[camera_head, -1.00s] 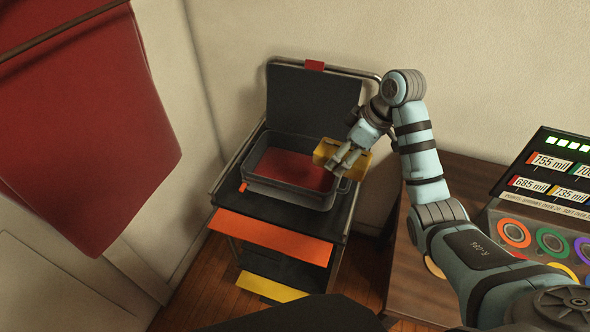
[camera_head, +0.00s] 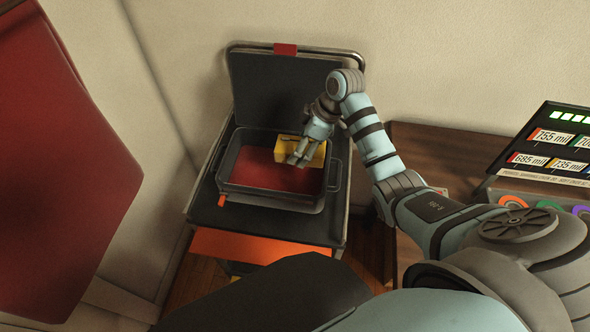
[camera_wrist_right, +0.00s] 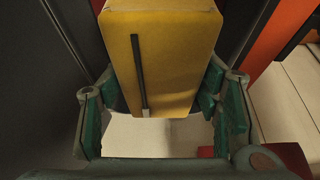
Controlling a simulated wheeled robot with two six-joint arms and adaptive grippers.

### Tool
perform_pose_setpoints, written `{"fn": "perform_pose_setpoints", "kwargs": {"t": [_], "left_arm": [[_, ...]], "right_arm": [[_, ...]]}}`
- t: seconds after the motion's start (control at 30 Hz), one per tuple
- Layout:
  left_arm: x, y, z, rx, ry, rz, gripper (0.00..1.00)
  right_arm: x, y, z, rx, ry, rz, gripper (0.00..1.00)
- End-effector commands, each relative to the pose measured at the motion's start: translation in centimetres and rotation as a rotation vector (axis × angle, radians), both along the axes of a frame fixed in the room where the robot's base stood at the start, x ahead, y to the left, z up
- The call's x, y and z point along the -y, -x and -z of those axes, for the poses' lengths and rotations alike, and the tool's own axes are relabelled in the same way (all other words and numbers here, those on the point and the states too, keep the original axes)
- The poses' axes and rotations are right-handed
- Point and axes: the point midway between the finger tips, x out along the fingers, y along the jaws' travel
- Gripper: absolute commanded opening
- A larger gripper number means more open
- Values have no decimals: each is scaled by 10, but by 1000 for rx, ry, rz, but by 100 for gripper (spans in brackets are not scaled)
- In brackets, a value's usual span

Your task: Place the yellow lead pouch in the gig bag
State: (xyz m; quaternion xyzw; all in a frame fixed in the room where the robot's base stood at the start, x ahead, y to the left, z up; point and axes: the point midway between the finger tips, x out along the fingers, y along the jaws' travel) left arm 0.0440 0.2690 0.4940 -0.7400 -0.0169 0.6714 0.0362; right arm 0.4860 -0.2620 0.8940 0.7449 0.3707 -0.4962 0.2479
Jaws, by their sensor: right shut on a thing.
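The yellow lead pouch (camera_head: 289,143) is in my right gripper (camera_head: 301,158), above the back part of the gig bag. In the right wrist view the pouch (camera_wrist_right: 170,60) sits between the green-padded fingers of the right gripper (camera_wrist_right: 165,105), with a dark zip along its face. I cannot tell whether the pouch touches the bag. My left gripper is not in view.
The bag rests on a dark cart (camera_head: 205,212) with an orange front panel (camera_head: 260,246). A wooden table (camera_head: 455,160) with a price display (camera_head: 555,140) stands at the right. A red hanging cloth (camera_head: 50,170) is at the left.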

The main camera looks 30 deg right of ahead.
Motion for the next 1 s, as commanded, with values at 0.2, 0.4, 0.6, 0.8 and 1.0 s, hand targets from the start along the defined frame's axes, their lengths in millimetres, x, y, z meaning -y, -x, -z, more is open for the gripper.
{"fn": "perform_pose_setpoints", "kwargs": {"t": [0.2, 0.4, 0.6, 0.8, 1.0], "left_arm": [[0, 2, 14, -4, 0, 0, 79], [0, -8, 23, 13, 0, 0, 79], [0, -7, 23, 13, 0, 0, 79], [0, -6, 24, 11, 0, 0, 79], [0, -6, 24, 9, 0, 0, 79]], "right_arm": [[-1, -1, 54, 1, -1, -1, 27], [-2, -1, 92, -1, -1, -2, 27], [-1, -2, 98, 2, 0, -1, 27], [-1, -1, 100, 2, 0, -1, 59], [-1, -1, 100, 2, 0, -1, 78]]}}
